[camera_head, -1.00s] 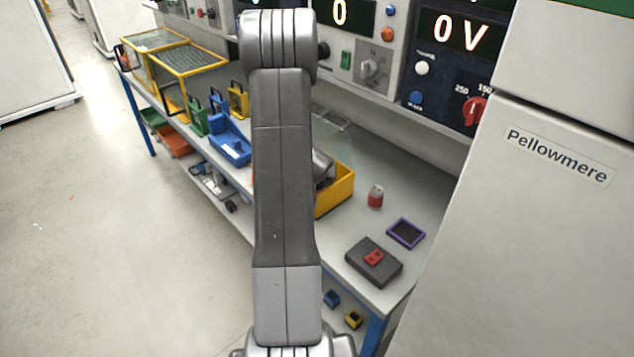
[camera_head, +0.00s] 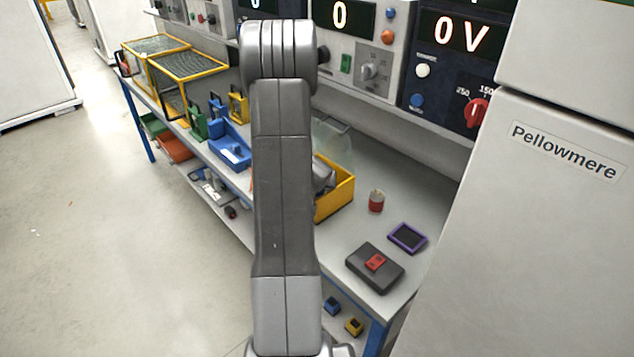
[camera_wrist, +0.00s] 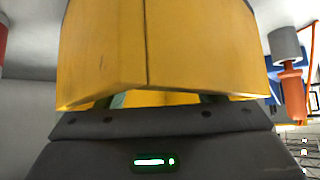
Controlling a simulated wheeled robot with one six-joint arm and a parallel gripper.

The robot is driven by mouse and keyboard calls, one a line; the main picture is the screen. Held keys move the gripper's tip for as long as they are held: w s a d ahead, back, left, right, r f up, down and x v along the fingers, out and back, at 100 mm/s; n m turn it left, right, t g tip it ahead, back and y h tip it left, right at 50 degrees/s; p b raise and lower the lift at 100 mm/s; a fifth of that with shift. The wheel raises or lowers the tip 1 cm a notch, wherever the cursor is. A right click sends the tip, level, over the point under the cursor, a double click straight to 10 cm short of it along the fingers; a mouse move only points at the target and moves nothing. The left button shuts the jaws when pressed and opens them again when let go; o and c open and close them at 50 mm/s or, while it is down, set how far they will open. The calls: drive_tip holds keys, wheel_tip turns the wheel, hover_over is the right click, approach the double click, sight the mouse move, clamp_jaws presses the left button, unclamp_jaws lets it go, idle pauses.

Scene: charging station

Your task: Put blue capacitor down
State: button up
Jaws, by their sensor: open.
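My gripper (camera_wrist: 160,101) is open in the wrist view, its fingers mostly hidden behind the yellow bin wall (camera_wrist: 150,55). In the head view a grey part of my gripper (camera_head: 322,178) shows at the yellow bin (camera_head: 337,199), partly hidden by my arm. I cannot make out a blue capacitor for sure. A blue tray (camera_head: 226,156) on the bench, left of my arm, has a small blue piece (camera_head: 238,150) in it; I cannot tell if that is the capacitor. The bin's inside is mostly hidden.
On the bench (camera_head: 345,227) right of the bin are a red cylinder (camera_head: 376,201), a purple-rimmed pad (camera_head: 408,238) and a dark box with a red top (camera_head: 374,268). Meters (camera_head: 365,45) stand behind. A white cabinet (camera_head: 535,230) blocks the right side.

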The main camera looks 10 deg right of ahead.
drive_tip(key=shift+r, duration=0.35)
drive_tip(key=p+v, duration=0.3)
drive_tip(key=v, duration=0.8)
drive_tip(key=shift+s+r+p, duration=0.2)
drive_tip(key=shift+s+p, duration=0.1)
drive_tip(key=shift+s, duration=0.05)
drive_tip(key=b+x, duration=0.3)
drive_tip(key=x, duration=0.9)
drive_tip(key=shift+f+b, duration=0.1)
drive_tip(key=shift+b, duration=0.25)
drive_tip(key=shift+w, duration=0.1)
drive_tip(key=shift+r+p, duration=0.8)
drive_tip(key=shift+p, duration=0.05)
